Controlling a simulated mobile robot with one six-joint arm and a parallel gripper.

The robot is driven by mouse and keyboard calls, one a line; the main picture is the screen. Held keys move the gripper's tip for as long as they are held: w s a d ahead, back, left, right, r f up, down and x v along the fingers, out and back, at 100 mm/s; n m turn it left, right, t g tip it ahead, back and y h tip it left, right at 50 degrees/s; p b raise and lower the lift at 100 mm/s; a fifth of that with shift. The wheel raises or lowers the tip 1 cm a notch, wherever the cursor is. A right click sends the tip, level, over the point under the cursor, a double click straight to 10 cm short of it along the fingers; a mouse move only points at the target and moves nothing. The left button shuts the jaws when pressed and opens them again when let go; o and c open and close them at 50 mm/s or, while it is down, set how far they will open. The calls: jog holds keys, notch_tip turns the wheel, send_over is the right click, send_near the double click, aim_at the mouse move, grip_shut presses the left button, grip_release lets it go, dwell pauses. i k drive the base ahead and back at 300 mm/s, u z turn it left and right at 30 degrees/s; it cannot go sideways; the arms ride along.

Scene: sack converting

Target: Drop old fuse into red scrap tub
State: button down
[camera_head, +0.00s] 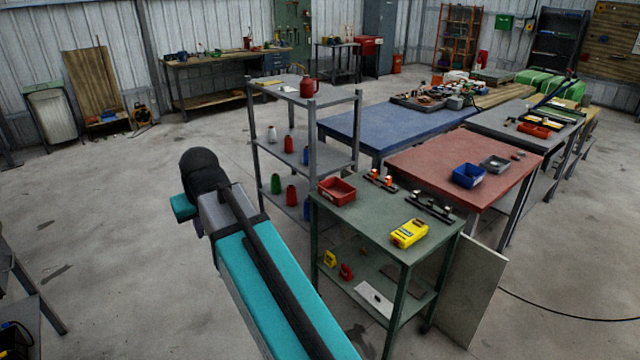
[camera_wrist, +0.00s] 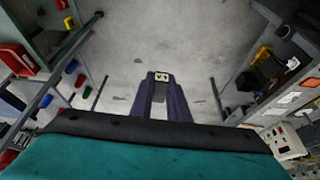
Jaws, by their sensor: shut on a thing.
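My gripper (camera_wrist: 161,80) shows in the wrist view, its purple fingers shut on a small cream piece with dark marks (camera_wrist: 162,76), which I take to be the old fuse. It is held over bare grey floor. In the head view my arm hides most of the gripper, and the fuse cannot be seen. The red scrap tub (camera_head: 337,191) sits at the far left corner of the green table's top, to the right of my arm and apart from it. Its inside is too small to make out clearly.
The green table (camera_head: 372,222) also holds fuse holders (camera_head: 381,181), a dark rail block (camera_head: 430,207) and a yellow meter (camera_head: 409,233). A grey shelf rack (camera_head: 315,157) with bottles stands behind it. A red-topped table (camera_head: 440,165) is at right.

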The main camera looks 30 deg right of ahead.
aim_at(341, 195)
jog(key=u, duration=0.1)
jog(key=i, duration=2.8)
jog(key=u, duration=1.45)
